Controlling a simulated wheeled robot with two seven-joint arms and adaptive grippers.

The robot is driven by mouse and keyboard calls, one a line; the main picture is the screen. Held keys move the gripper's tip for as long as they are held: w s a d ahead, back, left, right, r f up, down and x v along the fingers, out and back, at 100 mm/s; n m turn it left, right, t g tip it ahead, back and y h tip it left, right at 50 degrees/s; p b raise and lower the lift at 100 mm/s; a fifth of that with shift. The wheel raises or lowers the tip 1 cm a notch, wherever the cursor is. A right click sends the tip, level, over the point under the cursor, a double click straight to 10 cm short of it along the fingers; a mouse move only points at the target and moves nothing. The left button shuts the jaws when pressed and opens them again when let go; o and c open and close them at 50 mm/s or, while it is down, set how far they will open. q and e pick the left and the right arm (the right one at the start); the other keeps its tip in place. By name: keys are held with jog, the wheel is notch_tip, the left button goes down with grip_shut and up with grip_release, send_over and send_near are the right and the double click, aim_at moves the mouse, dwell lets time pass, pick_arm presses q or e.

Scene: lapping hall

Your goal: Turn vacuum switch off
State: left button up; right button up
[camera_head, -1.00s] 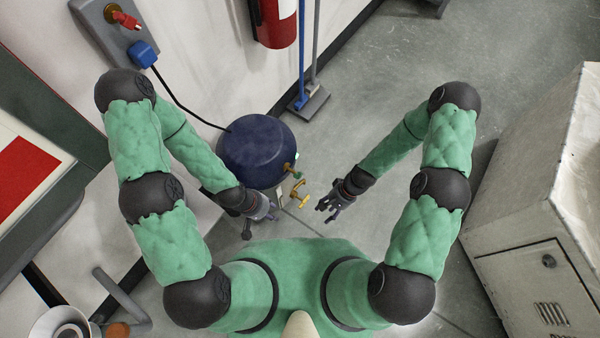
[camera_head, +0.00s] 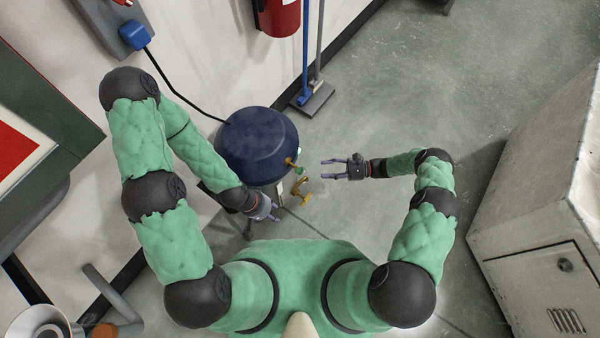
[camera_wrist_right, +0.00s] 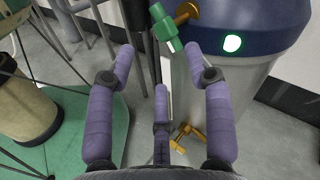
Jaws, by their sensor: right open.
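The vacuum (camera_head: 258,140) is a canister with a dark blue top, standing on the floor by the wall. In the right wrist view, a lit green-white switch (camera_wrist_right: 232,43) sits on its blue rim (camera_wrist_right: 275,25). A green and brass fitting (camera_wrist_right: 165,28) sticks out to the left of the switch. My right gripper (camera_head: 323,169) is open and empty, right of the vacuum with its fingers pointing at it, apart from it. In the wrist view the switch lies beyond the right-hand finger. My left gripper (camera_head: 262,224) looks open and empty, below the vacuum.
A brass valve-like part (camera_head: 302,190) is low beside the vacuum. A black cord runs up to a blue plug (camera_head: 134,34). A blue-handled broom (camera_head: 305,60) and a red extinguisher (camera_head: 278,15) are behind. A metal cabinet (camera_head: 535,230) stands right. Floor between is clear.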

aim_at(300, 170)
jog(key=a, duration=0.5)
jog(key=a+b, duration=0.1)
jog(key=a, duration=0.4)
jog(key=shift+s+a, duration=0.2)
jog(key=shift+a, duration=0.1)
grip_shut()
